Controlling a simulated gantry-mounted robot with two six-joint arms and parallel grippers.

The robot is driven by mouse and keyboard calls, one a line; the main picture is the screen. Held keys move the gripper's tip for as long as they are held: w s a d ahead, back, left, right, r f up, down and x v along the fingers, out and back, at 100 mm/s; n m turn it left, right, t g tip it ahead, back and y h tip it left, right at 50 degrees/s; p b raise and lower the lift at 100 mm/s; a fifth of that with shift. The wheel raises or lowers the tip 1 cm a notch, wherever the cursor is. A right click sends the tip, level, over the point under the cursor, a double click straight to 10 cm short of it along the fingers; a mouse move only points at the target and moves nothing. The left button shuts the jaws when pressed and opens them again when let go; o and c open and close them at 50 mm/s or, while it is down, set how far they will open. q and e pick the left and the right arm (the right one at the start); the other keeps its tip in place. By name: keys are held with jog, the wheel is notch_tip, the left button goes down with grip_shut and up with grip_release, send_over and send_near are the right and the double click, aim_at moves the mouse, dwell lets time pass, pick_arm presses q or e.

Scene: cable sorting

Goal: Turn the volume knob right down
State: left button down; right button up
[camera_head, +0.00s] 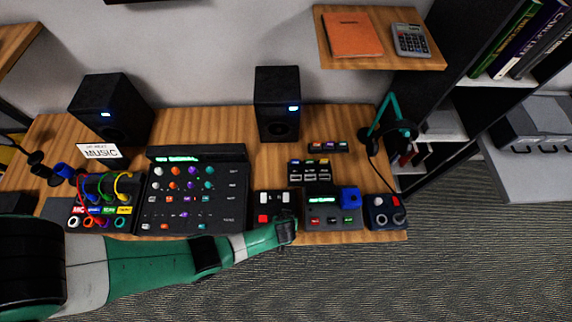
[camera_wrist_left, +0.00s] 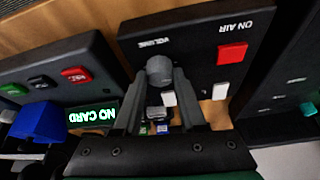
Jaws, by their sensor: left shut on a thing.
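The volume knob (camera_wrist_left: 158,68) is a small grey round knob beside the word VOLUME on a black panel (camera_wrist_left: 195,62). The panel also has a red ON AIR button (camera_wrist_left: 232,53) and white buttons. My left gripper (camera_wrist_left: 161,80) is shut on the knob, one finger at each side. In the head view the same panel (camera_head: 262,205) sits at the table's front edge, and my left gripper (camera_head: 287,226) covers the knob there. I cannot see a pointer mark on the knob. My right gripper is not in view.
A mixer (camera_head: 195,195) stands left of the panel. A NO CARD recorder (camera_head: 332,215) with a blue block (camera_head: 350,197) is close on the right, beside another small box (camera_head: 385,211). Speakers (camera_head: 277,103) and a headphone stand (camera_head: 388,118) are further back.

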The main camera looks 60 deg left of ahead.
pick_arm(q)
jog(key=shift+n+g, duration=0.3)
jog(key=shift+n, duration=0.4)
jog(key=shift+c, duration=2.3)
grip_release()
jog(key=p+v, duration=1.1)
jog(key=p, duration=0.1)
jog(key=shift+d+r, duration=0.2)
jog(key=shift+d, duration=0.1)
